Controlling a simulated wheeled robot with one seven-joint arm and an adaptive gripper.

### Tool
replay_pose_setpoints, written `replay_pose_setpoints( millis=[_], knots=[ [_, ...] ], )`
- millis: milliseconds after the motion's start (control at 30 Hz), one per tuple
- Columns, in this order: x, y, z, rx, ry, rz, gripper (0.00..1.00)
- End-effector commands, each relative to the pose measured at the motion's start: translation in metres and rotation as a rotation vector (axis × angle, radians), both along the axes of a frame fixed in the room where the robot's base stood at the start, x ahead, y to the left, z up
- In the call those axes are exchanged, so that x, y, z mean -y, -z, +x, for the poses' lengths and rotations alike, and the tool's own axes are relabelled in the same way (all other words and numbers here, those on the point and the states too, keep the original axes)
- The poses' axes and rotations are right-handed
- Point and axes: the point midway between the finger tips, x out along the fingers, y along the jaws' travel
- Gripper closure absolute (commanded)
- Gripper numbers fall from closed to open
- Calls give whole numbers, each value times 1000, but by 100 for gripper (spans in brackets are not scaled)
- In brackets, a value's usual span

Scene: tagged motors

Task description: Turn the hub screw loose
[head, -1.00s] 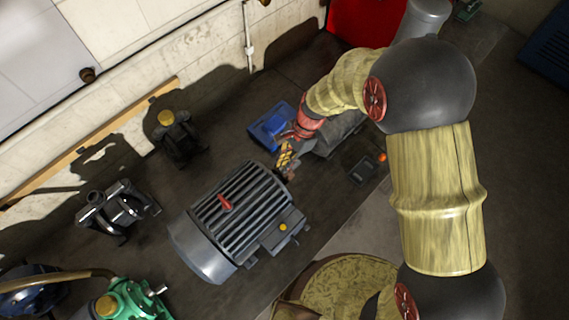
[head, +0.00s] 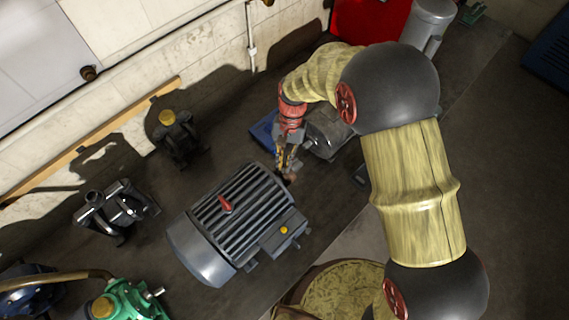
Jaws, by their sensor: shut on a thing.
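A large grey finned motor (head: 218,232) lies on the dark bench, with a red piece (head: 226,204) on its top and a yellow spot on its side box. Its shaft end faces up and right. My gripper (head: 287,170) is at that shaft end, its fingers pointing down the picture. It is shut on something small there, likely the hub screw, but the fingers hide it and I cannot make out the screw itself.
A blue tray (head: 263,130) and a dark grey motor-like body (head: 328,134) lie close behind my gripper. A black yellow-capped unit (head: 175,140), a black fitting (head: 115,212) and a green pump (head: 128,300) stand to the left. A red panel (head: 375,22) is at the back.

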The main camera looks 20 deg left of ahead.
Motion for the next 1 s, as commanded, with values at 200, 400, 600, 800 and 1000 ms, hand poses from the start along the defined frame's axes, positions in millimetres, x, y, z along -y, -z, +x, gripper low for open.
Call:
replay_pose_setpoints(
  millis=[200,400,600,800,1000],
  knots=[
    [0,3,-2,-2,-34,-2,100],
    [0,3,-2,-3,-38,-3,100],
    [1,4,-2,-3,-38,-3,88],
    [0,2,-1,-2,-36,-3,79],
    [0,1,-1,-1,-37,-1,79]
  ],
)
